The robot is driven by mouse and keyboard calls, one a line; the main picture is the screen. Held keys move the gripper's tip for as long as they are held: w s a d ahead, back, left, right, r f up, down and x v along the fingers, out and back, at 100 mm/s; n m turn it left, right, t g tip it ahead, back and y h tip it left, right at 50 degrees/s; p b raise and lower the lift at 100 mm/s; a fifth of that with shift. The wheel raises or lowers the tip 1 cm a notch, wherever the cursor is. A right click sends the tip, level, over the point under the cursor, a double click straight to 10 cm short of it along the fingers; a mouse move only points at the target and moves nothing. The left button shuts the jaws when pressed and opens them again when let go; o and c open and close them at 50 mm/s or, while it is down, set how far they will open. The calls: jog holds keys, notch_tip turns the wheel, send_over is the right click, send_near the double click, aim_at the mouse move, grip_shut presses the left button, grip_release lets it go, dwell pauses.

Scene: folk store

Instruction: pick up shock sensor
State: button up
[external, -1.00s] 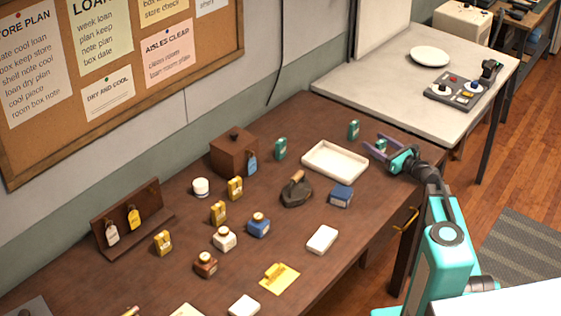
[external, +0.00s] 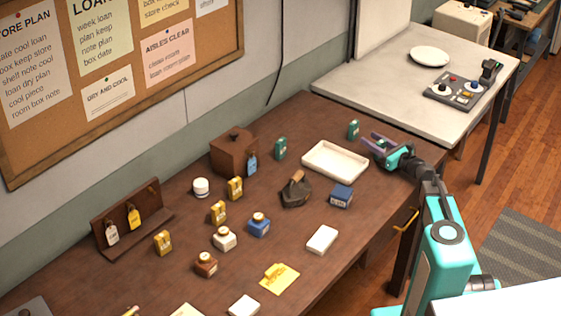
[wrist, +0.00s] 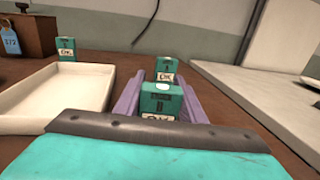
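A small teal box with a white "OK" label (wrist: 160,102) stands between the two purple fingers of my gripper (wrist: 158,84) in the wrist view. Its printed name is too small to read, so I cannot tell for sure that it is the shock sensor. The fingers flank it and look open, with no clear grip on it. In the external view my gripper (external: 376,143) is low over the right end of the brown table. Two like teal boxes stand apart: one beyond the fingertips (external: 353,129), one left of the tray (external: 281,148).
A white tray (external: 335,176) lies just left of my gripper. A blue box (external: 341,195) and a dark pouch-like thing (external: 296,192) stand in front of it. A pale table (external: 395,95) adjoins at the back right. A brown wooden box (external: 233,152) stands farther left.

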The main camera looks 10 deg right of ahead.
jog(key=c, duration=0.5)
jog(key=shift+c, duration=0.2)
jog(key=shift+r, duration=0.2)
notch_tip(320, 180, up, 10)
jog(key=shift+f, duration=0.15)
dwell(0.7)
